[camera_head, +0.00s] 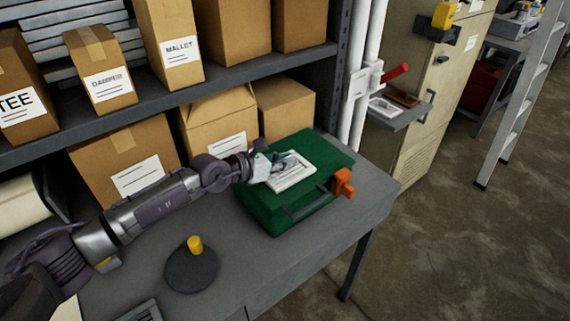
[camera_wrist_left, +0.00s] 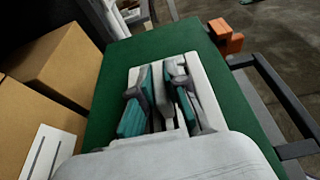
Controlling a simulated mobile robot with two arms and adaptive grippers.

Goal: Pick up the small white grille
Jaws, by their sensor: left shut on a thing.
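The small white grille (camera_head: 298,178) lies at the top of a green case (camera_head: 318,150) on the grey bench. My left gripper (camera_head: 278,163) reaches in from the left over the grille and is shut on it. In the left wrist view the teal-padded fingers (camera_wrist_left: 160,98) are close together around a raised middle part of the white grille (camera_wrist_left: 211,98). The green case (camera_wrist_left: 112,95) shows around it, and the grille appears to be at or just above its lid. My own gripper hides the near part of the grille. My right gripper is out of view.
An orange block (camera_head: 343,183) sits at the case's right edge. A dark disc with a yellow knob (camera_head: 195,245) is on the bench at the front. Cardboard boxes (camera_head: 217,122) crowd the shelves behind. White pipes (camera_head: 367,60) rise beyond the case.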

